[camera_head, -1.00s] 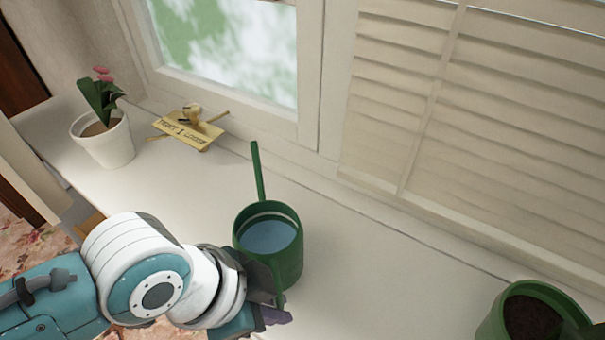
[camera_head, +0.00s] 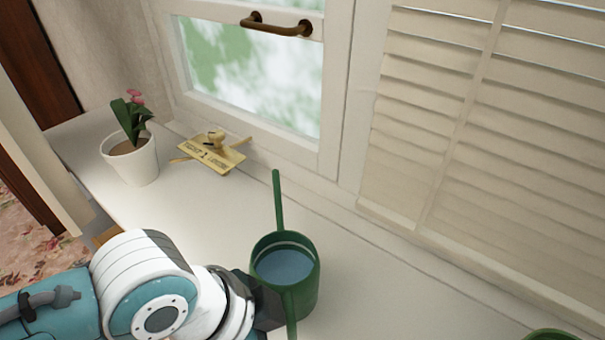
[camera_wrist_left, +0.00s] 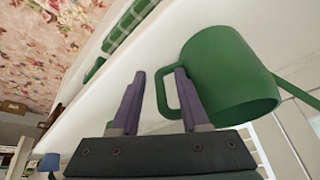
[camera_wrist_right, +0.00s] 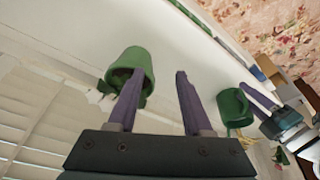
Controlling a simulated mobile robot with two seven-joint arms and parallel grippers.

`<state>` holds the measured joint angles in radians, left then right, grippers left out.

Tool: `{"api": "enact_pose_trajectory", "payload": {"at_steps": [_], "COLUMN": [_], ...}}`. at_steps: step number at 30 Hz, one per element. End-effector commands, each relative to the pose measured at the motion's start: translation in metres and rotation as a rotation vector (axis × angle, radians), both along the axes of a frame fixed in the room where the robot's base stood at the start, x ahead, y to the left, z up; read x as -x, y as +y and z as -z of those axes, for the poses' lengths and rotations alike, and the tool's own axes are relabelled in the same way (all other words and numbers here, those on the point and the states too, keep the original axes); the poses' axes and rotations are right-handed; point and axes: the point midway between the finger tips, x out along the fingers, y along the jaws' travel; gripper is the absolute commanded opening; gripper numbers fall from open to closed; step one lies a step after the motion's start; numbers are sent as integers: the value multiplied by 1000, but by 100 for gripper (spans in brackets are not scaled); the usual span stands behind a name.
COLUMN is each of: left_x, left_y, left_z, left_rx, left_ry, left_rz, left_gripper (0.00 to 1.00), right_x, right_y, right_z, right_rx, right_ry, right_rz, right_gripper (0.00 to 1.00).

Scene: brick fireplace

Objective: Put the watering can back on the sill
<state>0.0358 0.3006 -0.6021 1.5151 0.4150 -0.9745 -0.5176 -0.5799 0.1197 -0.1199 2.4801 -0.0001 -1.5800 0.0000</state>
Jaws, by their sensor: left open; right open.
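The green watering can (camera_head: 309,285) stands upright on the white sill (camera_head: 215,225), with water inside. Its thin spout (camera_head: 278,200) points toward the window and its handle (camera_head: 291,315) faces the near side. My left gripper (camera_wrist_left: 160,72) is open at the handle. In the left wrist view, the handle's outer bar lies between the fingers, and one finger overlaps the handle loop beside the can (camera_wrist_left: 228,75). The fingertips are hidden in the head view. My right gripper (camera_wrist_right: 160,72) is open and empty; its view shows the can (camera_wrist_right: 233,110) at the right.
A green pot with soil (camera_wrist_right: 140,62) is behind one right finger in that wrist view. The window and shutters (camera_head: 440,110) bound the back.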

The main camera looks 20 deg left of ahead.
Motion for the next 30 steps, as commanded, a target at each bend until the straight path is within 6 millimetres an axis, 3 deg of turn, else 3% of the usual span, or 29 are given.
{"api": "enact_pose_trajectory", "payload": {"at_steps": [1, 9, 18, 21, 23, 27, 30], "left_x": [3, 19, 33, 45, 55, 81, 96], "left_y": [4, 22, 27, 24, 33, 73, 94], "left_z": [-14, -68, -100, -118, -129, -148, -156], "left_rx": [-1, -1, 14, 42, 45, 9, -20], "left_ry": [-1, -1, 6, 24, 43, 91, 112], "left_rz": [1, 4, -33, -183, -328, -670, -816], "left_gripper": [45, 45, 45, 45, 45, 45, 45], "right_x": [0, 0, 0, 0, 0, 0, 0], "right_y": [0, 0, 0, 0, 0, 0, 0], "right_z": [-9, -30, -36, -36, -36, -36, -36], "right_rx": [0, 0, 0, 0, 0, 0, 0], "right_ry": [0, 0, 0, 0, 0, 0, 0], "right_rz": [0, 0, 0, 0, 0, 0, 0], "right_gripper": [50, 50, 50, 50, 50, 50, 50]}}
